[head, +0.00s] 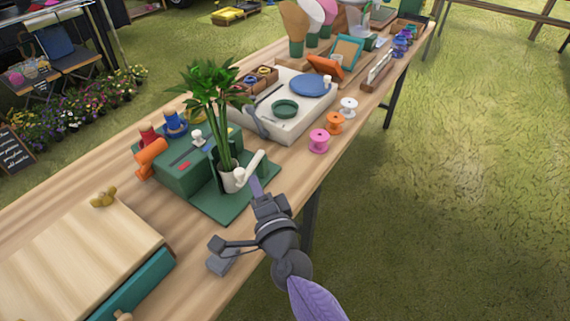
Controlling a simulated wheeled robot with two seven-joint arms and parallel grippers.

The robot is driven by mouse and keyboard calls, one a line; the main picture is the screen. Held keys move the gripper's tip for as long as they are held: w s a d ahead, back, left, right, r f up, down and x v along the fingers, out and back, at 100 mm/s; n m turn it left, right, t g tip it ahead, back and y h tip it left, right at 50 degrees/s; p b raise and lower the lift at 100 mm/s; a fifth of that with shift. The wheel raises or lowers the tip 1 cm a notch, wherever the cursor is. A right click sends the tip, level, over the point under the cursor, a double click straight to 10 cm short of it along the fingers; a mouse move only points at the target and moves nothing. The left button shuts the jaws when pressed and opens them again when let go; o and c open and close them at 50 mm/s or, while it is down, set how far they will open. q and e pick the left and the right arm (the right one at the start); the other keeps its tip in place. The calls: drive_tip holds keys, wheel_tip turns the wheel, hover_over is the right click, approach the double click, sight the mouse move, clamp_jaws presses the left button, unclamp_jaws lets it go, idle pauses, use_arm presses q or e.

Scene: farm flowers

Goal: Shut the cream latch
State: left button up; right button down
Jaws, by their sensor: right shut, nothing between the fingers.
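The cream latch (251,168) is a short pale bar, tilted up to the right, beside a small cream pot (231,181) on a dark green base (225,207). My right gripper (255,185) comes in from the lower right. Its fingers are shut and empty, with the tips just below the latch; I cannot tell whether they touch it. A leafy green plant (217,95) rises from the pot and hides part of the green box (175,168) behind. My left gripper is not in view.
A wooden box with a teal side (135,290) lies at the lower left. A pale tray (290,125) with a blue disc stands beyond the green base. Pink (318,141), orange (334,123) and white (348,107) spools line the right table edge. Grass lies beyond.

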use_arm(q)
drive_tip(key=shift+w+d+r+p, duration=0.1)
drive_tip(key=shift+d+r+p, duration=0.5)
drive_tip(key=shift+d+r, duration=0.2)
use_arm(e)
drive_tip(key=v, duration=0.8)
drive_tip(key=shift+s, duration=0.25)
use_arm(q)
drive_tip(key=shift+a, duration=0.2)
